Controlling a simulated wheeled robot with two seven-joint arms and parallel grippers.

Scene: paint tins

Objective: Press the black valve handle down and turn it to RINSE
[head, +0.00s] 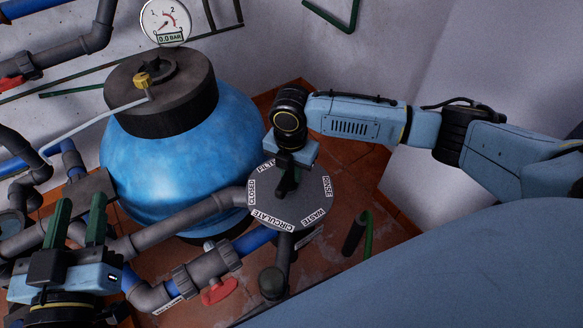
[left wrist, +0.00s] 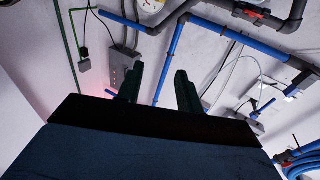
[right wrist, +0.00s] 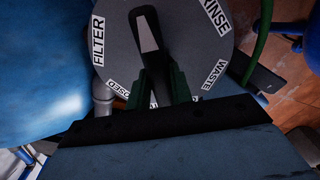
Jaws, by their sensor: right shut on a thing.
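The round grey valve plate (head: 306,207) sits beside the blue tank, with white labels FILTER, RINSE, WASTE, CIRCULATE and CLOSED around its rim. The black valve handle (right wrist: 147,35) lies across the plate. My right gripper (head: 286,180) is over the plate, and its green fingers (right wrist: 164,88) are shut on the handle. In the head view the gripper hides much of the handle, so I cannot tell which label it points to or whether it is pressed down. My left gripper (head: 79,218) is open and empty at the lower left, away from the valve.
The blue tank (head: 185,165) with a black lid (head: 165,100) stands left of the valve. A gauge (head: 166,20) above it reads 0.0 BAR. Grey pipes (head: 190,217) and a red tap handle (head: 219,291) lie between my left gripper and the valve. Tiled floor shows at right.

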